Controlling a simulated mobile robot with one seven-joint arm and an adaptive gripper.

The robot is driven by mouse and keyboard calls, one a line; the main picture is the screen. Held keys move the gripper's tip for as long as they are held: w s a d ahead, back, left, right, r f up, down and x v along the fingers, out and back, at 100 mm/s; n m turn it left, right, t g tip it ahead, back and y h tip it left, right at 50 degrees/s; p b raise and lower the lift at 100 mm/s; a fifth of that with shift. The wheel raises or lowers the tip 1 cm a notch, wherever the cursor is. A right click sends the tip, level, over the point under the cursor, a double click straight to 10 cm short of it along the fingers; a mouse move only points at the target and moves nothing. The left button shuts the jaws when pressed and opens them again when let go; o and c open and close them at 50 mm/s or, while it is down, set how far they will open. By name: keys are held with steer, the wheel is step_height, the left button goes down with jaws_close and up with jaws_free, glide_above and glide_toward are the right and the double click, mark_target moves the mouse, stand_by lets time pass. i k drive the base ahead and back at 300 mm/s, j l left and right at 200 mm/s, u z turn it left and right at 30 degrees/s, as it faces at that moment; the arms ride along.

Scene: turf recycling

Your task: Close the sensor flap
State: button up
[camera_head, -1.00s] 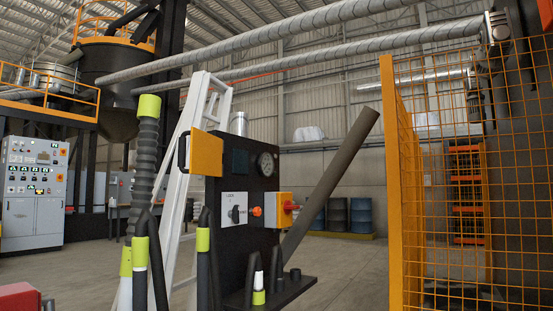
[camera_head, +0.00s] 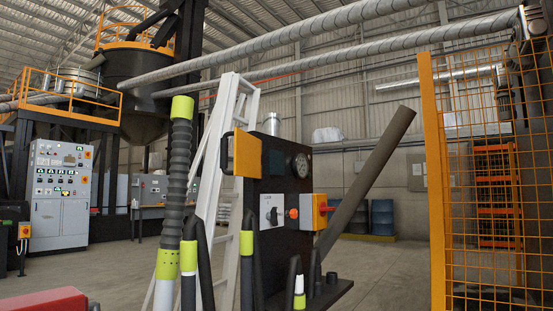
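The likely sensor flap is a yellow-orange plate (camera_head: 247,153) at the upper left of a black upright panel (camera_head: 272,215). A black bar handle (camera_head: 226,153) is on its left edge. The plate seems to stand out from the panel's left side, with a dark square area (camera_head: 277,161) to its right; I cannot tell its exact angle. The panel also bears a round gauge (camera_head: 300,165), a grey-white plate with a black knob (camera_head: 272,211) and a yellow box with a red knob (camera_head: 319,211). My gripper is not in view.
Black posts with lime bands, including a tall ridged one (camera_head: 180,150), stand in front of and left of the panel. A white ladder (camera_head: 221,150) is behind. An orange mesh fence (camera_head: 439,190) stands right. A red object (camera_head: 45,301) is at lower left. Open floor lies beyond.

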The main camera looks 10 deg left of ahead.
mark_target(248, 147)
steer(key=j+z, duration=0.2)
steer(key=j, duration=0.2)
steer(key=k+j+z, duration=0.2)
steer(key=j, duration=0.15)
steer(key=j+z, duration=0.2)
steer(key=j, duration=0.15)
steer(key=k+j+z, duration=0.1)
steer(key=j, duration=0.3)
steer(key=k+j+z, duration=0.1)
steer(key=j, duration=0.25)
steer(key=k+j, duration=0.15)
steer(key=j, duration=0.25)
steer(key=k+j, duration=0.15)
steer(key=j, duration=0.2)
steer(key=k+j, duration=0.15)
steer(key=j, duration=0.25)
steer(key=k+j, duration=0.1)
steer(key=j, duration=0.25)
steer(key=k+j+z, duration=0.1)
steer(key=j, duration=0.25)
steer(key=u, duration=0.8)
steer(key=l+u, duration=0.5)
steer(key=u, duration=0.2)
steer(key=l, duration=2.4)
steer(key=i, duration=0.05)
